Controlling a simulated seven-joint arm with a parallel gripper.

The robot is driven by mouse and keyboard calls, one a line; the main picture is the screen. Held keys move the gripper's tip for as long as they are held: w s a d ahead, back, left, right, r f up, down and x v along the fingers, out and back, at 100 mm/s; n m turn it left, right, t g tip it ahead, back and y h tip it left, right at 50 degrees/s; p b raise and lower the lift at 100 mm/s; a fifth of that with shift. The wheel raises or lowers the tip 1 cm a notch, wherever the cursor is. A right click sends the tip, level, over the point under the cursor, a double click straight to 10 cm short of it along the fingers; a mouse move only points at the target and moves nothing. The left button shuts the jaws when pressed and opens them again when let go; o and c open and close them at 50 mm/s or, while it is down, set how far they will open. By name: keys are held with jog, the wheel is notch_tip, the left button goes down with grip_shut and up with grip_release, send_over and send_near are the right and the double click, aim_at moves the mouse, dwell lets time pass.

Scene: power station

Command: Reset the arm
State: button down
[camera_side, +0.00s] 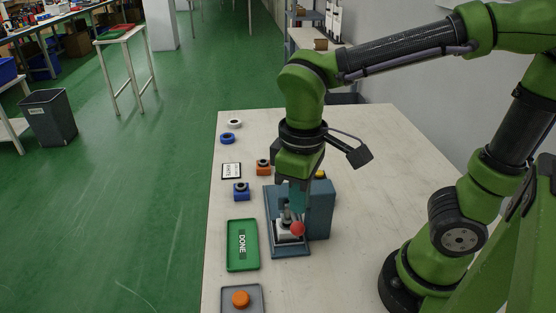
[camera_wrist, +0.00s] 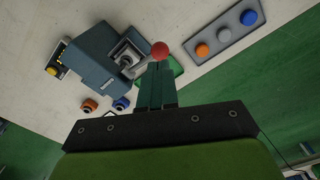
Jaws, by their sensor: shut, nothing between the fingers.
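My gripper (camera_side: 298,193) hangs from the green arm, pointing down, above and in front of the blue-grey press (camera_side: 320,210) on the white table. In the wrist view my gripper's two teal fingers (camera_wrist: 156,75) are together with nothing between them. The press also shows in the wrist view (camera_wrist: 98,55), with a red ball knob (camera_wrist: 160,50) seen just past the fingertips. In the side view the red knob (camera_side: 298,229) is just below the fingers. Whether the fingers touch the knob I cannot tell. A light block (camera_side: 285,238) sits on the press base, partly hidden.
A green DONE tray (camera_side: 242,262) lies left of the press. A grey tray (camera_side: 255,301) with an orange button is at the front. Blue and orange blocks (camera_side: 241,190), a white card (camera_side: 231,170) and blue and white rings (camera_side: 227,138) lie toward the back left. The table's right part is clear.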

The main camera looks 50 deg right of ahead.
jog(key=shift+r, duration=0.1)
jog(key=shift+w, duration=0.15)
jog(key=shift+w+f+m+t+y, duration=0.1)
jog(key=shift+f+m+t+y, duration=0.15)
jog(key=shift+m+t+y, duration=0.05)
jog(key=d+r+m+t+y, duration=0.1)
jog(key=d+r+m+t, duration=0.3)
jog(key=d, duration=0.5)
jog(key=m+t, duration=0.2)
jog(key=shift+r+t, duration=0.25)
jog(key=shift+t, duration=0.05)
